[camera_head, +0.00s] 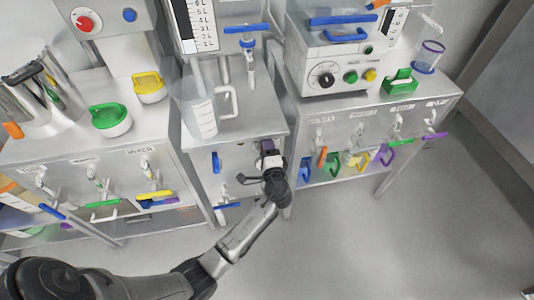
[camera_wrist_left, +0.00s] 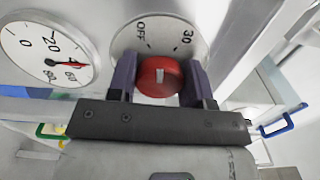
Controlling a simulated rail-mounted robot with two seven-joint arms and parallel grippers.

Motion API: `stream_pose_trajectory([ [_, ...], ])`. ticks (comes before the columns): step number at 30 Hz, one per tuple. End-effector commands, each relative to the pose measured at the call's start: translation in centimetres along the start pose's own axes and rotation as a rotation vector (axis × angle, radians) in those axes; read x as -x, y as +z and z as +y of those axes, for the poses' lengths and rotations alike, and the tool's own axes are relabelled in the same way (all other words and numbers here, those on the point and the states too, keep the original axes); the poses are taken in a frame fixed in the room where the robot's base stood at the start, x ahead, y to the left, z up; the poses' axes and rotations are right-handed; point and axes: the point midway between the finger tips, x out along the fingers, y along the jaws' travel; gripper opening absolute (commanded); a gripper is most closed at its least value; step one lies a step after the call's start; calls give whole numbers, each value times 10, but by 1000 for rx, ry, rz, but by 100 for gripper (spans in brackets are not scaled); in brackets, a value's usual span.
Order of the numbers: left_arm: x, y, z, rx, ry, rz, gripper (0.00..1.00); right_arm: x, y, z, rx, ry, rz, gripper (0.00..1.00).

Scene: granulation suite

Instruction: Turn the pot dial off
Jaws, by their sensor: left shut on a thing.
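The red dial (camera_wrist_left: 160,75) sits on a round grey plate (camera_wrist_left: 128,42) marked OFF at upper left and 30 at upper right. A short white mark on the dial points roughly up, between those two labels. My left gripper (camera_wrist_left: 161,84) has its two dark purple fingers on either side of the dial, shut on it. In the head view my left gripper (camera_head: 268,158) is against the front of the middle steel cabinet (camera_head: 240,142), and the dial is hidden there. My right gripper is in neither view.
A white gauge (camera_wrist_left: 50,52) is left of the dial. In the head view, a clear jug (camera_head: 203,118) stands on the middle cabinet. Blue handles (camera_head: 215,162) are on its front. Benches flank it; the floor (camera_head: 330,245) at lower right is clear.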

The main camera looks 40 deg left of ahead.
Motion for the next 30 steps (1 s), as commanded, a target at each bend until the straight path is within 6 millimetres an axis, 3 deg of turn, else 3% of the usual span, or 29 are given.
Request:
stream_pose_trajectory([
  [3,0,0,4,104,-1,0,23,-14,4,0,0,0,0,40],
  [15,0,0,3,357,-1,0,23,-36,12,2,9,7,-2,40],
  [30,0,0,1,448,-1,0,23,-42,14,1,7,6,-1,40],
])
